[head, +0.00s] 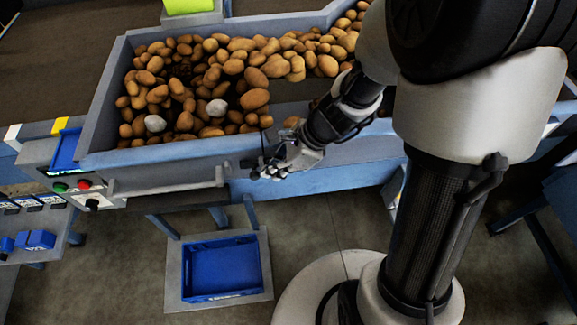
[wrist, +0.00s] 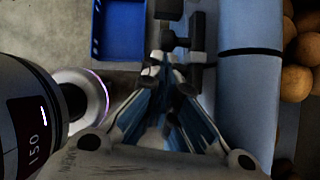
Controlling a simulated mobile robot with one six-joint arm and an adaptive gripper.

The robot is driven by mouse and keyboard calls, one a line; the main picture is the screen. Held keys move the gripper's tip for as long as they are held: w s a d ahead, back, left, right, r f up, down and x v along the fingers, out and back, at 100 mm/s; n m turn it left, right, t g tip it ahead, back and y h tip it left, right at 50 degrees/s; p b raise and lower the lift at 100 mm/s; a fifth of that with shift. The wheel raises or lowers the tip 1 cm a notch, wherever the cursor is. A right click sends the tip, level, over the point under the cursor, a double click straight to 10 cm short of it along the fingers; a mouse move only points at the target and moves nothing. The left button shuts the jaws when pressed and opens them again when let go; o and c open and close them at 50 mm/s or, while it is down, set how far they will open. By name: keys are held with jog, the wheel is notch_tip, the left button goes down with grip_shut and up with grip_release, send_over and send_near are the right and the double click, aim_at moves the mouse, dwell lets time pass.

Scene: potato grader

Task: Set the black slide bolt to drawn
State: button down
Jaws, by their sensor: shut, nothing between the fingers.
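The black slide bolt (wrist: 197,32) shows in the wrist view as dark pieces beside the grey-blue side wall of the grader, just beyond my fingertips. In the head view my gripper (head: 268,172) is at the front wall of the potato trough, near the right end of a grey rail, and it covers most of the bolt. My gripper (wrist: 165,60) is shut and empty in the wrist view. Its fingertips are close to the dark parts of the bolt; I cannot tell whether they touch. The bolt's exact position is hard to read.
Potatoes and a few pale lumps fill the trough (head: 110,95) behind the wall. The grey rail (head: 165,188) runs left of my gripper. A control panel with buttons (head: 84,184) is at the left end.

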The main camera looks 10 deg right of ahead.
aim_at(254, 177)
jog(key=shift+a+f, duration=0.1)
jog(key=shift+a, duration=0.2)
jog(key=a, duration=0.4)
jog(key=shift+w+a, duration=0.1)
jog(key=shift+a, duration=0.2)
